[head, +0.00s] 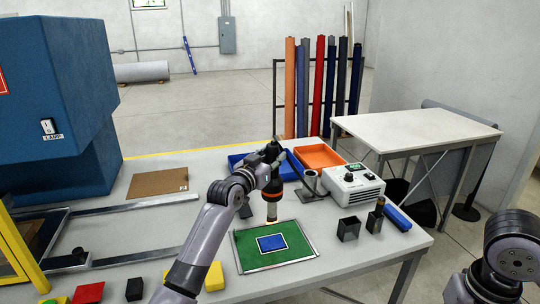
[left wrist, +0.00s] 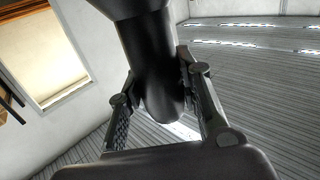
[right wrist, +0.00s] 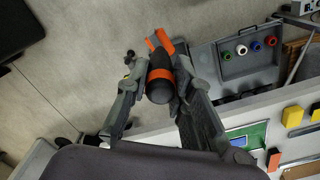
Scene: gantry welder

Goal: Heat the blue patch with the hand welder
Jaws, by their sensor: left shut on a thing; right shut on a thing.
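The blue patch (head: 270,243) lies flat on a green sheet (head: 303,258) with a grey border on the workbench. My left gripper (head: 272,153) is shut on the black hand welder (head: 272,190), which has an orange ring. The welder points down, and its pale nozzle tip appears just beyond the patch's far edge; its exact height is unclear. In the left wrist view the fingers clasp the dark welder body (left wrist: 155,70). In the right wrist view my right gripper (right wrist: 157,80) is shut on an orange-and-black tool (right wrist: 160,80). That gripper is outside the head view.
Red (head: 88,293), black (head: 134,289) and yellow (head: 214,277) blocks line the front. A blue machine (head: 60,100) stands left.

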